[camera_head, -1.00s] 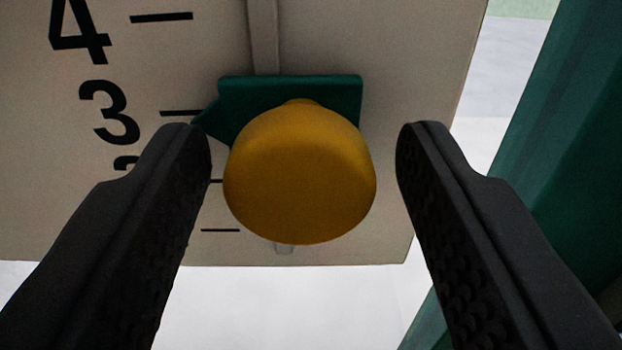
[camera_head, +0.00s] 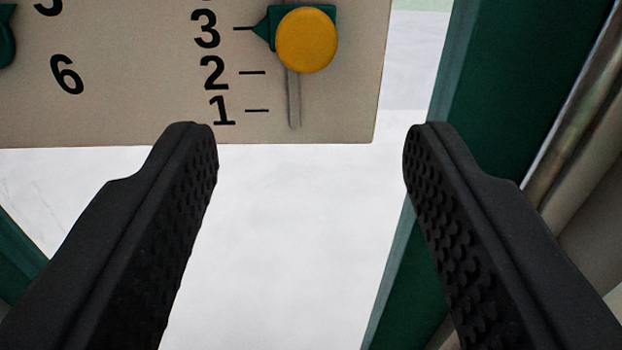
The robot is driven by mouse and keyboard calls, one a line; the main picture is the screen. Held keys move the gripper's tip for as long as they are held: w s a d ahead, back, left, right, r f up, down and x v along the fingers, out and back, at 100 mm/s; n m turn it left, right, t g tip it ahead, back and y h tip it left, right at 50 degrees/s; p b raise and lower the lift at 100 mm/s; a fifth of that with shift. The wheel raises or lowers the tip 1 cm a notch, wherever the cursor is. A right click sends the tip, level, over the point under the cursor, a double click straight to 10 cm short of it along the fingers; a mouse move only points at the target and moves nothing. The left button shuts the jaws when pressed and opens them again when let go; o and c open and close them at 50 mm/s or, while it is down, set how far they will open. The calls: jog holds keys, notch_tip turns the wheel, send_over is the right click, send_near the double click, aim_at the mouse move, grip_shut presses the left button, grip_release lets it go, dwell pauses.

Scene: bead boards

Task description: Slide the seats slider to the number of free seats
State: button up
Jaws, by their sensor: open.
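The seats slider is a green pointer plate (camera_head: 262,31) with a round yellow knob (camera_head: 307,40), at the top of the head camera view. Its pointer tip is level with the mark beside the 3. Below it the vertical slot (camera_head: 294,102) runs down past the marks for 2 and 1. My gripper (camera_head: 311,135) is open and empty. Its two black fingers are apart, below the knob in the picture and back from the board, touching nothing. The upper part of the scale is out of view.
A 6 (camera_head: 66,74) and part of another green piece (camera_head: 6,42) show at the left. A green post (camera_head: 480,90) stands close on the right. Pale floor shows below.

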jog(key=shift+s+r, duration=0.1)
jog(key=shift+s, duration=0.6)
jog(key=s+r+n+g+y, duration=0.1)
jog(key=s+r, duration=0.2)
jog(key=r, duration=0.8)
jog(key=s+r, duration=0.3)
jog(key=r, duration=0.8)
jog(key=s+r+m+g+h, duration=0.1)
jog(key=s+r, duration=1.6)
jog(key=s, duration=0.3)
jog(key=shift+r+g, duration=0.3)
jog(key=shift+r, duration=0.05)
jog(key=shift+a, duration=0.1)
